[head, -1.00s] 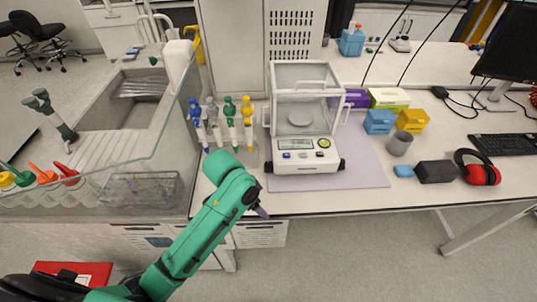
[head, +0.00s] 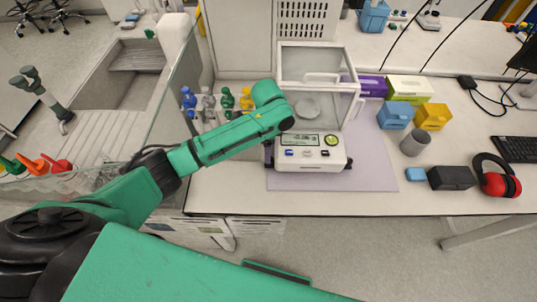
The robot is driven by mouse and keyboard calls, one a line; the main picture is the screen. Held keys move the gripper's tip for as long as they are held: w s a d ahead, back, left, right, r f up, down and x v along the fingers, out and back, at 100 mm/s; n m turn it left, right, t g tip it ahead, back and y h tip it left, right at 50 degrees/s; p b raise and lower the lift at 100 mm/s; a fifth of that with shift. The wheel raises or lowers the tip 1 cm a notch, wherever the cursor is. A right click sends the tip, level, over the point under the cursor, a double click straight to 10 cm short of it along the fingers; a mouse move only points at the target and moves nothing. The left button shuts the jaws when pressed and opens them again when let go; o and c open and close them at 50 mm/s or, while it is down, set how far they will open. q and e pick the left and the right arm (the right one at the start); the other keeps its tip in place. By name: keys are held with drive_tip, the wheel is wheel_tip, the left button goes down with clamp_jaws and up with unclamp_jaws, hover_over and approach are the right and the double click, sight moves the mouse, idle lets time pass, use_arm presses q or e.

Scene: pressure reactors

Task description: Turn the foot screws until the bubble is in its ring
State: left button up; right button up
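The white balance (head: 312,160) stands on a lilac mat with its clear draft shield above it. A round yellow-green bubble level (head: 331,140) is at the right of its front panel; the bubble is too small to place against the ring. Dark foot screws show at the front corners, the left one (head: 268,157) and the right one (head: 349,163). My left arm's wrist (head: 275,112) is over the balance's left front and covers part of it. The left gripper's fingers are hidden around the wrist, so their opening and any contact cannot be told. My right gripper is not seen.
Blue (head: 396,116) and yellow (head: 433,116) boxes, a grey cup (head: 414,144), a black block (head: 451,178) and red ear muffs (head: 498,181) stand to the right. The mat's right part (head: 374,165) is clear.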

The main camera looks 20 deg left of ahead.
use_arm(q)
drive_tip(key=f, duration=0.2)
drive_tip(key=w+f, duration=0.1)
drive_tip(key=f, duration=0.2)
drive_tip(key=shift+w+p, duration=0.2)
drive_tip(key=shift+p, duration=0.1)
drive_tip(key=shift+w+f, duration=0.2)
drive_tip(key=shift+f, duration=0.4)
drive_tip(key=shift+w+f, duration=0.2)
drive_tip(key=shift+f, duration=0.35)
drive_tip(key=shift+s, duration=0.3)
drive_tip(key=shift+s+r, duration=0.1)
drive_tip(key=shift+r, duration=0.05)
drive_tip(key=c, duration=1)
clamp_jaws()
drive_tip(key=shift+n, duration=0.3)
drive_tip(key=n, duration=0.2)
drive_tip(key=shift+n, duration=0.3)
drive_tip(key=o, duration=1)
unclamp_jaws()
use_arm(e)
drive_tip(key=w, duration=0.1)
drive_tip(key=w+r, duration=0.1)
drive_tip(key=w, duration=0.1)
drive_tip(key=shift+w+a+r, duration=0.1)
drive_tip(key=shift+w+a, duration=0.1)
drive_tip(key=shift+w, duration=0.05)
